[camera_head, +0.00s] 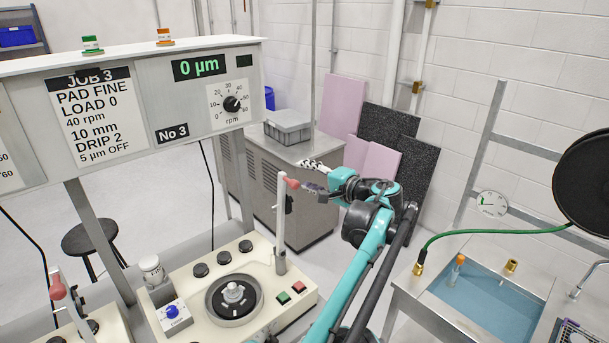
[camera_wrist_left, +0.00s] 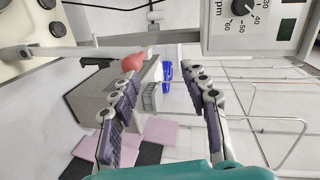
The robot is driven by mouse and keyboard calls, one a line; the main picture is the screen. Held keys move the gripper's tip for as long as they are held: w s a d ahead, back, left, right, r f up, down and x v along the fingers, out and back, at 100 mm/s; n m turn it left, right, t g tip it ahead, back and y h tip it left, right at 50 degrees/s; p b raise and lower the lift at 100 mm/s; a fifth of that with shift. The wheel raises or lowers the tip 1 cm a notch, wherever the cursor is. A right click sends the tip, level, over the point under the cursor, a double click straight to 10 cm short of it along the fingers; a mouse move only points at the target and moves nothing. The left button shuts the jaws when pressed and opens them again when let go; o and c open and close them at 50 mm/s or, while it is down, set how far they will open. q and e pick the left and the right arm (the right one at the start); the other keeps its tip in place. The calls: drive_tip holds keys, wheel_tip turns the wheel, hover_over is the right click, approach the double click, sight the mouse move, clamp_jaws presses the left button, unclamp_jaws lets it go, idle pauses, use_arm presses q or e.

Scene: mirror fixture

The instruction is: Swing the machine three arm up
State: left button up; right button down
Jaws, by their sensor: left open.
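Machine three (camera_head: 185,283) is the cream unit under the panel marked No 3. Its pale arm (camera_head: 281,228) stands upright at the right of the round dark plate (camera_head: 234,297), with a red knob (camera_head: 292,183) at the top. My left gripper (camera_head: 303,174) is open, its fingers pointing left close to the knob. In the left wrist view, the knob (camera_wrist_left: 134,62) shows just ahead of the left finger's tip, off-centre from the gap between the fingers (camera_wrist_left: 160,72). I cannot tell whether finger and knob touch. My right gripper is not in view.
The display panel (camera_head: 230,95) overhangs machine three. A grey cabinet (camera_head: 310,215) with a grey bin (camera_head: 288,126) stands behind. A blue-lined sink (camera_head: 485,305) with a green hose (camera_head: 490,233) is at right. Another red-knobbed machine (camera_head: 90,325) is at lower left.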

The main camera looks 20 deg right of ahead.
use_arm(q)
drive_tip(key=v, duration=0.2)
drive_tip(key=shift+s+f, duration=0.1)
drive_tip(key=shift+s, duration=0.25)
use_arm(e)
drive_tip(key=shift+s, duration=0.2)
use_arm(q)
drive_tip(key=shift+s, duration=0.1)
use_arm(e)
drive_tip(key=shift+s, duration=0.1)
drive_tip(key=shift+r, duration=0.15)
